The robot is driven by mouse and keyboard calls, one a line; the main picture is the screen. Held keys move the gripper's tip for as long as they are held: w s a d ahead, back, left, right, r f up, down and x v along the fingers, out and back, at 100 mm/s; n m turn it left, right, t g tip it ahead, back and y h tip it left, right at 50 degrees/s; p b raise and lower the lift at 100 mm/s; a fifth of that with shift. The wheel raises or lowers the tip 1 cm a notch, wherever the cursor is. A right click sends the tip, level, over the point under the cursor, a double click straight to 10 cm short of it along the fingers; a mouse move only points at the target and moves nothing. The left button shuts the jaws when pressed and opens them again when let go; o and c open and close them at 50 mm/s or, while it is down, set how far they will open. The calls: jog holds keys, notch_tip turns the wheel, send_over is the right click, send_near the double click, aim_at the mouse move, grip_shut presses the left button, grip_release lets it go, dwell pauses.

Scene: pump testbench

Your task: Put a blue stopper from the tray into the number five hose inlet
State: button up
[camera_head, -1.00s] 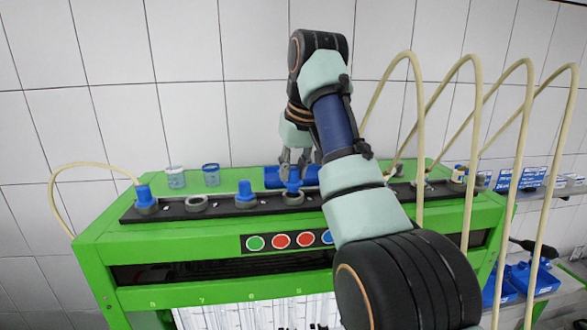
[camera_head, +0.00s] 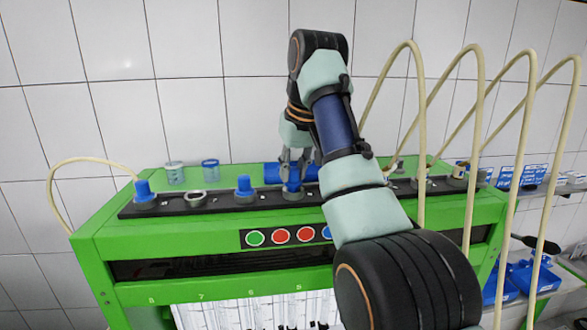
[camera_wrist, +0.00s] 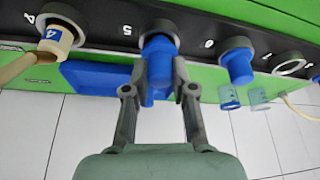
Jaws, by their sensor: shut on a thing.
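My gripper (camera_wrist: 158,92) is shut on a blue stopper (camera_wrist: 158,60). The stopper's end is at the dark ring of the number five hose inlet (camera_wrist: 163,27) and appears to sit in it; how deep I cannot tell. The printed 5 is beside that ring in the wrist view. In the head view, my gripper (camera_head: 292,178) is upright over the same inlet, partly hiding the stopper. The blue tray (camera_head: 273,173) lies just behind the inlet row; it also shows in the wrist view (camera_wrist: 92,77). My fingers hide part of it.
Inlet six holds another blue stopper (camera_head: 244,187). Inlet seven (camera_head: 195,196) is open. Two small cups (camera_head: 175,173) stand behind. A hose connector (camera_wrist: 56,38) is at inlet four.

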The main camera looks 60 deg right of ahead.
jog(key=shift+f+b, duration=0.65)
jog(key=shift+b, duration=0.05)
jog(key=o, duration=0.7)
jog(key=shift+v, duration=1.4)
jog(key=p+v, duration=0.1)
jog(key=v, duration=0.7)
jog(key=shift+r, duration=0.15)
